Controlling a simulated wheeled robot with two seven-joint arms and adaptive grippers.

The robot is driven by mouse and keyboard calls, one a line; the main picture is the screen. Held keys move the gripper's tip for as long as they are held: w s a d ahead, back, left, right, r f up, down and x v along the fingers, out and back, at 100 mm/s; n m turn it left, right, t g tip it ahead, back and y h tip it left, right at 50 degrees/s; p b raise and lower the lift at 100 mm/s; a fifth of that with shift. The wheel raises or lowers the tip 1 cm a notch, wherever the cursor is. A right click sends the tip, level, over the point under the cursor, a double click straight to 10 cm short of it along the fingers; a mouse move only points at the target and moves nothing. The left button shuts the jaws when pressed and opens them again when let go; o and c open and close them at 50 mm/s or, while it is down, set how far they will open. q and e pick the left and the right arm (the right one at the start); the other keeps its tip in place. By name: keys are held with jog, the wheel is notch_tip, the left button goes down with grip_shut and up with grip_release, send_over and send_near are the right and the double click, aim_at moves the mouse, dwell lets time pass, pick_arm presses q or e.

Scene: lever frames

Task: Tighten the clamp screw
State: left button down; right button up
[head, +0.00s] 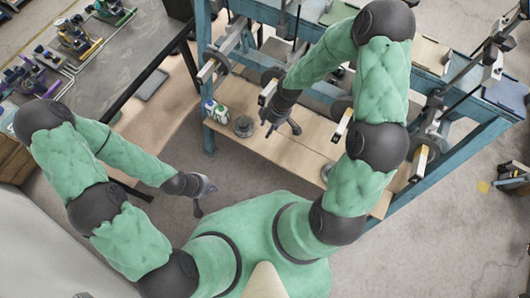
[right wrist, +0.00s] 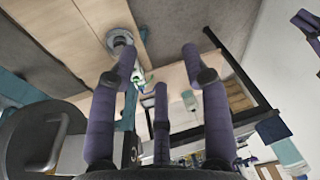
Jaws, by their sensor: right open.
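My right gripper (head: 281,128) reaches down beside the blue frame (head: 208,135), over its wooden shelf. In the right wrist view its three purple fingers (right wrist: 158,75) are spread, with nothing between them. A dark round disc with a pale bent handle (right wrist: 45,140) is close at the lower left of that view, apart from the fingers. Several dark discs on bars (head: 213,66) line the frame. I cannot tell which part is the clamp screw. My left gripper (head: 203,195) is spread and empty over the floor, away from the frame.
On the wooden shelf (head: 285,138) stand a grey round part (head: 243,126) and small bottles (head: 219,112); the grey part also shows in the right wrist view (right wrist: 120,40). A dark-topped bench (head: 120,70) with devices is at the upper left. The floor between is clear.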

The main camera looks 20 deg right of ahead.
jog(key=s+a+f+m+b, duration=0.3)
jog(key=s+f+m+b, duration=0.1)
jog(key=f, duration=0.5)
jog(key=shift+s+a+m+y+b, duration=0.25)
jog(key=shift+a+m+y+b, duration=0.1)
jog(key=shift+a+m+y, duration=0.05)
jog(key=shift+o, duration=0.2)
